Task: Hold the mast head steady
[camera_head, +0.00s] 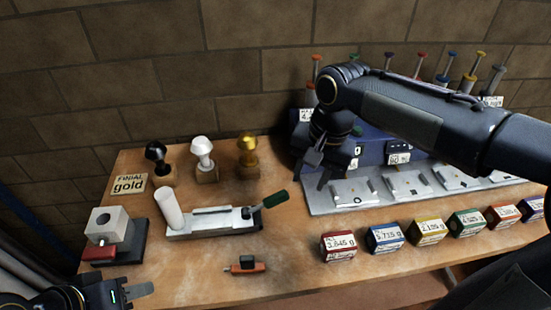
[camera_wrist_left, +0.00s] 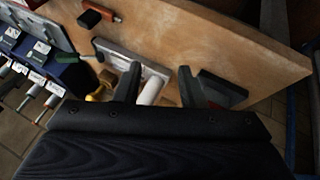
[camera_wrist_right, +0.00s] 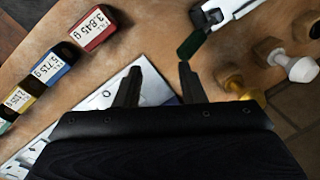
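I cannot tell for certain which part is the mast head; a white cylinder (camera_head: 169,208) stands tilted at the left end of a white clamp fixture (camera_head: 208,222) with a green handle (camera_head: 275,199). Black (camera_head: 156,152), white (camera_head: 202,147) and gold (camera_head: 247,143) knobs stand on wooden blocks behind it. My left gripper (camera_head: 142,291) is low at the front left, apart from the cylinder. In the left wrist view its fingers (camera_wrist_left: 157,82) are open, with the cylinder (camera_wrist_left: 151,90) beyond them. My right gripper (camera_head: 312,172) is open and empty above the left end of a grey panel (camera_head: 320,204).
A sign (camera_head: 129,186) reads "FINIAL gold". A grey block with a hole (camera_head: 107,223) stands at left. An orange-and-black tool (camera_head: 246,266) lies at the front. Several weight-labelled blocks, such as the red one (camera_head: 338,246), line the right front. A blue rack (camera_head: 371,150) holds screwdriver-like tools.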

